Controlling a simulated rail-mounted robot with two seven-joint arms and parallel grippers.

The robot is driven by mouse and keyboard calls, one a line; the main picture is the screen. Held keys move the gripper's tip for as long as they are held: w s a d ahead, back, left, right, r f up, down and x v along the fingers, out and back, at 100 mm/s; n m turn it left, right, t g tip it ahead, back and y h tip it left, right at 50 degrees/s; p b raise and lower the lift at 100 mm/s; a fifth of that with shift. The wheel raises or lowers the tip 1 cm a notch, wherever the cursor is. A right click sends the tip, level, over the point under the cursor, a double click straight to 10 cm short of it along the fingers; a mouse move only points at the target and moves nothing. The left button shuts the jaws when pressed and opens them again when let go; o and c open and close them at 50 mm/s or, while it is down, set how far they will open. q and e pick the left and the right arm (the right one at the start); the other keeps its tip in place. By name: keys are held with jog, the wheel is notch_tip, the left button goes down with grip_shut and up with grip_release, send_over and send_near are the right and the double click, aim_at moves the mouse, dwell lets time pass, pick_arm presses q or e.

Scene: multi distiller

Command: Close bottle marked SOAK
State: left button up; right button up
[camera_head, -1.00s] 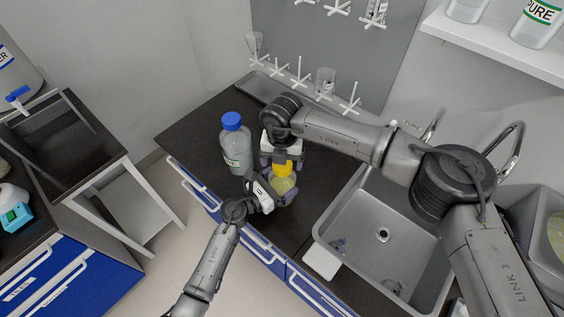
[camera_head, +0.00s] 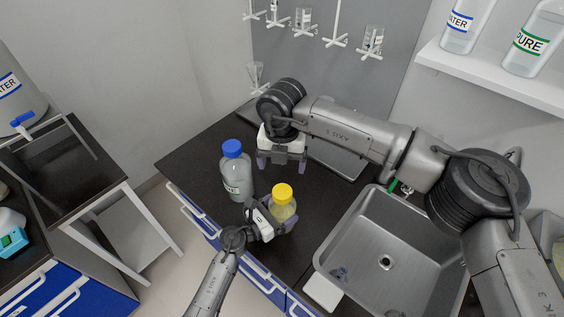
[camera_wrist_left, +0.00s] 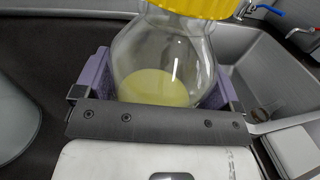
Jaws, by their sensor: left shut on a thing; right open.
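A bottle (camera_head: 283,209) with yellowish liquid stands upright on the dark counter, with a yellow cap (camera_head: 282,193) on its top. No SOAK label can be read in these views. My left gripper (camera_head: 274,222) is shut around the bottle's body. In the left wrist view the bottle (camera_wrist_left: 160,60) sits between the purple fingers, and the yellow cap (camera_wrist_left: 190,8) is at its top. My right gripper (camera_head: 282,166) is open and empty, above and behind the bottle, apart from the cap.
A larger bottle with a blue cap (camera_head: 234,172) stands left of the held bottle. A steel sink (camera_head: 385,245) lies to the right. A drying rack (camera_head: 335,40) is on the back wall. A shelf (camera_head: 490,75) with bottles is at upper right.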

pick_arm(q)
jog(key=o, duration=1.4)
jog(key=shift+o, duration=0.2)
jog(key=v, duration=1.4)
jog(key=shift+w, duration=0.1)
